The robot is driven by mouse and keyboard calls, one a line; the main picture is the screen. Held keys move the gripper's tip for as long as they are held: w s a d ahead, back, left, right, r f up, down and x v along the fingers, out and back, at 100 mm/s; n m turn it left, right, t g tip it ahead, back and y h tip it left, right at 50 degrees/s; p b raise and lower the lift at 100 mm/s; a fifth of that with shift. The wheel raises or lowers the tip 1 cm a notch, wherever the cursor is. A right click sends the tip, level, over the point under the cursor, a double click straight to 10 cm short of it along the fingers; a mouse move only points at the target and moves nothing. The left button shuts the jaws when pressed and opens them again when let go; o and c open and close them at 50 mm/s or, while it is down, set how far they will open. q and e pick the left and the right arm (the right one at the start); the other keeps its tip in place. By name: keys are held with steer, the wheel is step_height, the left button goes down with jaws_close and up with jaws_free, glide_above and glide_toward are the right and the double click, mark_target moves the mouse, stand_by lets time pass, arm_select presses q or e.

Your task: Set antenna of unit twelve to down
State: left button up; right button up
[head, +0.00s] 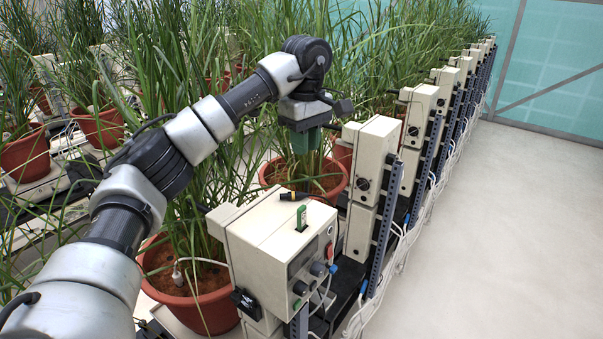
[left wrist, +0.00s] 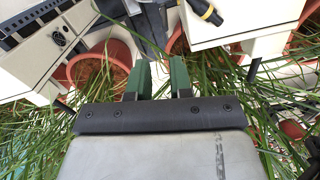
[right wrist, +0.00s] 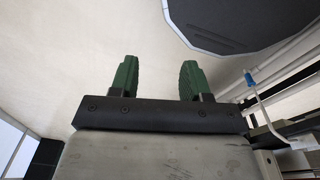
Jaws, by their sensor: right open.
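The nearest cream unit (head: 275,250) has a front panel with knobs and a screen. A short dark antenna with a yellow band (head: 292,196) lies low along its top; it also shows in the left wrist view (left wrist: 207,12). I cannot read a number on any unit. My left gripper (head: 303,145) hangs beyond this unit, above a potted plant and apart from the antenna. In the left wrist view its green fingers (left wrist: 161,78) stand a little apart with nothing between them. My right gripper (right wrist: 158,78) is open and empty over pale floor.
More cream units (head: 371,160) run back in a row along dark blue perforated posts (head: 385,220). Tall grass plants in terracotta pots (head: 200,305) crowd the left side. White cables hang beside the row. The pale floor (head: 500,240) on the right is clear.

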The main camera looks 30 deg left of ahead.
mark_target(306, 186)
arm_select(q)
steer(key=shift+s+d+f, duration=0.65)
steer(key=shift+s+f, duration=0.1)
steer(key=shift+f, duration=0.1)
step_height(306, 186, down, 6)
steer(key=shift+w+a+f+p, duration=0.1)
steer(key=shift+w+a+p, duration=0.05)
steer(key=shift+p, duration=1.1)
steer(key=shift+f, duration=0.8)
steer(key=shift+c, duration=0.3)
jaws_close()
arm_select(e)
steer(key=shift+s+d+r, duration=0.35)
steer(key=shift+s+r, duration=0.2)
steer(key=shift+r, duration=0.1)
steer(key=shift+s+d+r, duration=0.35)
steer(key=shift+s+r, duration=0.15)
steer(key=shift+r, duration=0.1)
